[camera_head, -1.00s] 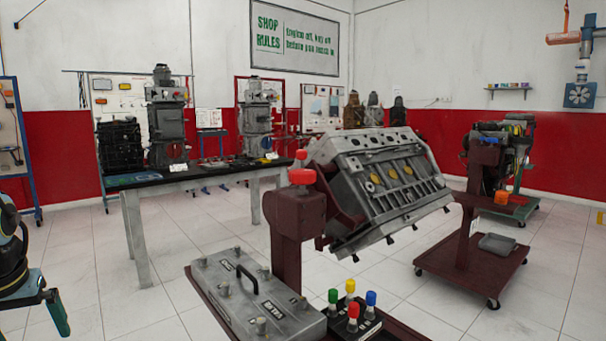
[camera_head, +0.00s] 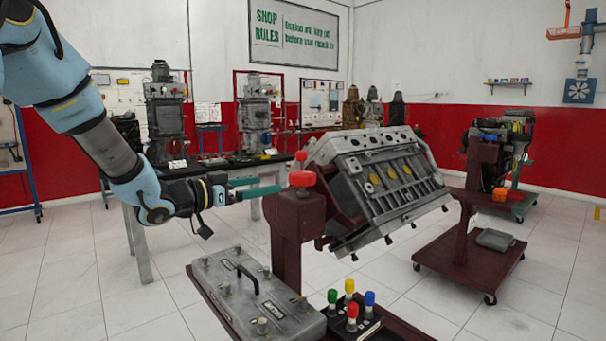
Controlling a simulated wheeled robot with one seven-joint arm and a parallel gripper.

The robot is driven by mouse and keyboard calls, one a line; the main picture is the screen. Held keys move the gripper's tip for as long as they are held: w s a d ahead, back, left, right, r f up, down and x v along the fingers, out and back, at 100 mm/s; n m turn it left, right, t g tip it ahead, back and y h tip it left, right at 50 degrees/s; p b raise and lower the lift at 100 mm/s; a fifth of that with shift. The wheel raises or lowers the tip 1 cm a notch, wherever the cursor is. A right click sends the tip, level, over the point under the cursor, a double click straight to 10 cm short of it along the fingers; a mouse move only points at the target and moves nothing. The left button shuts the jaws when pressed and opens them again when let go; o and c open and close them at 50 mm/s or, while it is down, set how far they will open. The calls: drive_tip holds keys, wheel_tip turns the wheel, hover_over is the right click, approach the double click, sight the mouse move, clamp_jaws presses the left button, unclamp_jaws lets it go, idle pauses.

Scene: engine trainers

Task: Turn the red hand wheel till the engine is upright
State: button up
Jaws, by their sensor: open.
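The red hand wheel (camera_head: 302,179) sits on top of the dark red stand post (camera_head: 298,228), with a small red knob (camera_head: 300,156) above it. The grey engine block (camera_head: 385,190) hangs on the stand to the right of the post. It is tilted, its long side sloping up to the right. My gripper (camera_head: 272,186), with teal fingers, reaches in from the left. It is open and empty, with its fingertips just left of the wheel at about its height. A small gap seems to lie between them; depth is hard to judge.
Below the post lie a grey case (camera_head: 255,290) with a black handle and a black box with several coloured knobs (camera_head: 351,310). A workbench (camera_head: 137,240) with engine parts stands behind my arm. Another engine stand (camera_head: 470,250) is at right. Open floor lies between.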

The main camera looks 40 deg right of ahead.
sight(303, 176)
drive_tip(key=shift+m+g, duration=0.4)
drive_tip(key=shift+g, duration=0.2)
drive_tip(key=s+d, duration=0.1)
drive_tip(key=d, duration=0.2)
drive_tip(key=s+d+p, duration=0.1)
drive_tip(key=d, duration=0.3)
drive_tip(key=d+p, duration=0.1)
drive_tip(key=d, duration=0.3)
drive_tip(key=shift+s+d+r, duration=0.25)
drive_tip(key=shift+s+r, duration=0.1)
drive_tip(key=shift+s, duration=0.05)
drive_tip(key=c, duration=1.2)
